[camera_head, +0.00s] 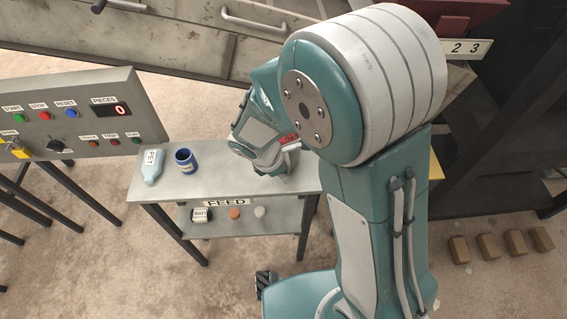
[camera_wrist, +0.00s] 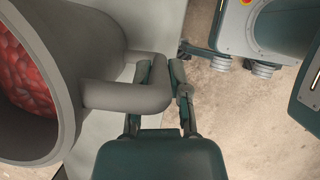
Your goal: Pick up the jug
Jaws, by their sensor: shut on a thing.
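The jug (camera_wrist: 88,35) is a grey vessel with a wide round mouth and red, lumpy contents, at the left of the wrist view. Its thick angular handle (camera_wrist: 125,95) reaches right, between the fingers of my gripper (camera_wrist: 160,78). The fingers are closed on the handle. In the head view my gripper (camera_head: 268,165) is at the right part of the feed table (camera_head: 215,181), largely behind my arm. Only a bit of red and grey of the jug (camera_head: 289,143) shows there. I cannot tell whether its base touches the table.
A blue cup (camera_head: 185,161) and a pale blue PET bottle (camera_head: 153,168) stand on the table's left part. Small items (camera_head: 234,212) lie on the lower shelf. A control panel (camera_head: 75,115) is at the left. Brown blocks (camera_head: 487,246) lie on the floor at right.

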